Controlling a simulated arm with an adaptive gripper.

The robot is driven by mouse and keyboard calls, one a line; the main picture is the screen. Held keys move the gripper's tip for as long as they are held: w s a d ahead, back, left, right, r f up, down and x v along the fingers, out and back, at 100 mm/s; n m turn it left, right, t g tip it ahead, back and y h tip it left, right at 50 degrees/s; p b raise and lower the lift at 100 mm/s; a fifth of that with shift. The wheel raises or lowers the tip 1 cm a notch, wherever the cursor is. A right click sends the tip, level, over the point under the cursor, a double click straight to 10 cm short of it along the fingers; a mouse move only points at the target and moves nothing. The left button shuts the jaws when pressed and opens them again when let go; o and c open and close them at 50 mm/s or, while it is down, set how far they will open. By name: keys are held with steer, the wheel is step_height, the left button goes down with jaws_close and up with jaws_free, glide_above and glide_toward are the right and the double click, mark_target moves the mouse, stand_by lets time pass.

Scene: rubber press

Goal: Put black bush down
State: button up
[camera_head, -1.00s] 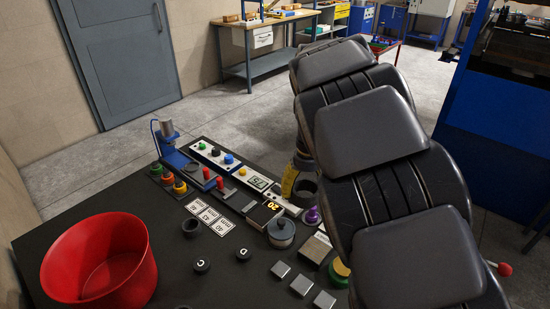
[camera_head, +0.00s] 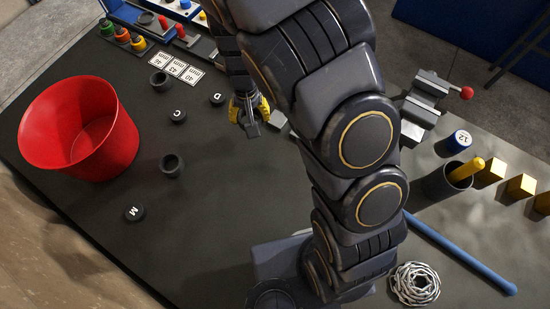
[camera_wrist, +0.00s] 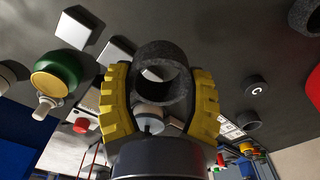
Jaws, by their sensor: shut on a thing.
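My gripper (camera_head: 252,116) hangs over the middle of the dark table, right of disc D, in the head view. In the wrist view my gripper (camera_wrist: 160,78) has its yellow fingers on both sides of a black bush (camera_wrist: 180,78), a thick ring with an open hole, and is shut on it. The held bush is hard to make out in the head view. Two similar black bushes stand on the table, one by the number cards (camera_head: 160,82) and one nearer (camera_head: 172,166).
Black discs C (camera_head: 178,117), D (camera_head: 217,99) and M (camera_head: 134,213) lie on the table. A red bucket (camera_head: 78,130) stands left. A vise (camera_head: 424,97), dark cup (camera_head: 443,186) and blue rod (camera_head: 460,252) are right. The table between M and my arm is bare.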

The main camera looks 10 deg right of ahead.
steer(key=shift+s+f, duration=0.15)
steer(key=shift+f, duration=3.95)
steer(key=shift+f, duration=0.1)
steer(key=o, duration=1)
steer(key=shift+o, duration=0.2)
step_height(320, 180, up, 12)
steer(key=r, duration=0.1)
steer(key=s+d+r, duration=0.3)
steer(key=s+r, duration=0.5)
steer(key=s, duration=0.2)
steer(key=s+d+r+n+g, duration=0.1)
steer(key=s+d+r, duration=0.2)
steer(key=s+r, duration=0.6)
steer(key=shift+s+d+n+g, duration=0.3)
steer(key=shift+s+d, duration=0.05)
steer(key=shift+s, duration=0.75)
steer(key=shift+o, duration=0.6)
steer(key=shift+s+d, duration=0.15)
steer(key=shift+s, duration=0.25)
